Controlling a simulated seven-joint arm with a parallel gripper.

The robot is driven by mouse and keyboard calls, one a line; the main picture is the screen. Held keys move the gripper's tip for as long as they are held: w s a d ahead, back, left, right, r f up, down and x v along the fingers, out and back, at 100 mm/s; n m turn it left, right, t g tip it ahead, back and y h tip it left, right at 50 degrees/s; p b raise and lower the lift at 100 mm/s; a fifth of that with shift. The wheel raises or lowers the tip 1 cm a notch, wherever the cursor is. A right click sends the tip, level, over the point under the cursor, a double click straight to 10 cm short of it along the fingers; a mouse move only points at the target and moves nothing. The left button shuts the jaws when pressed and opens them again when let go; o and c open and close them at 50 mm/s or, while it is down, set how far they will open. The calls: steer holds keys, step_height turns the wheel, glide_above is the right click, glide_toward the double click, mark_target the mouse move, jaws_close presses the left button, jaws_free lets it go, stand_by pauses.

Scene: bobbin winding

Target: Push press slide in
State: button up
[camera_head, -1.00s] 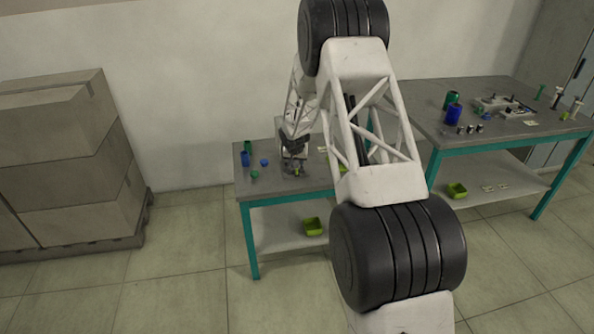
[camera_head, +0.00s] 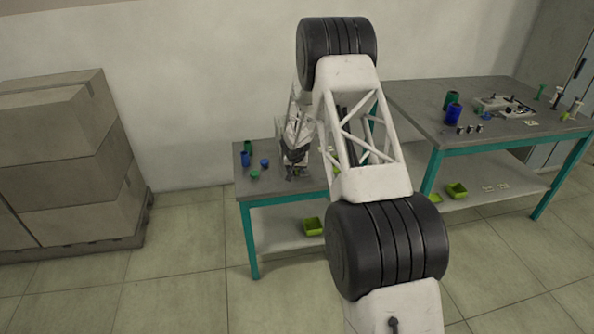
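The press slide cannot be made out; a small grey device (camera_head: 300,172) stands on the left table, largely hidden by my arm and too small to read. My gripper (camera_head: 294,160) is at this device, low over the table top. Its fingers are dark and tiny in this view, so their opening and any contact cannot be told.
The left table (camera_head: 275,184) also bears a blue cup (camera_head: 245,158), a green cup (camera_head: 248,146), a blue piece (camera_head: 264,162) and a green piece (camera_head: 255,174). The right table (camera_head: 420,112) holds a green can (camera_head: 451,100), a blue can (camera_head: 453,115) and several small parts. Stacked boxes (camera_head: 70,150) stand left.

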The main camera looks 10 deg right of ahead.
steer(key=shift+w+d+f, duration=0.1)
steer(key=shift+w+f, duration=0.2)
steer(key=shift+f, duration=0.35)
steer(key=shift+c, duration=0.4)
jaws_close()
